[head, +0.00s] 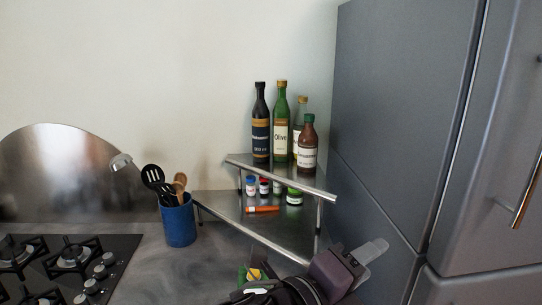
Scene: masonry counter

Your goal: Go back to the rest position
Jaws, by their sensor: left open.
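My left gripper (364,264) is at the bottom, right of centre, in front of the corner shelf and close to the fridge in the picture. Its pale fingers are apart and I see nothing between them. My left arm comes in from the bottom edge. My right gripper is not in view.
A two-level metal corner shelf (235,211) holds several bottles (281,128) on top and small jars (294,197) with an orange item (263,209) below. A blue utensil pot (178,222) and a gas hob (115,245) stand left. A grey fridge (405,110) fills the right.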

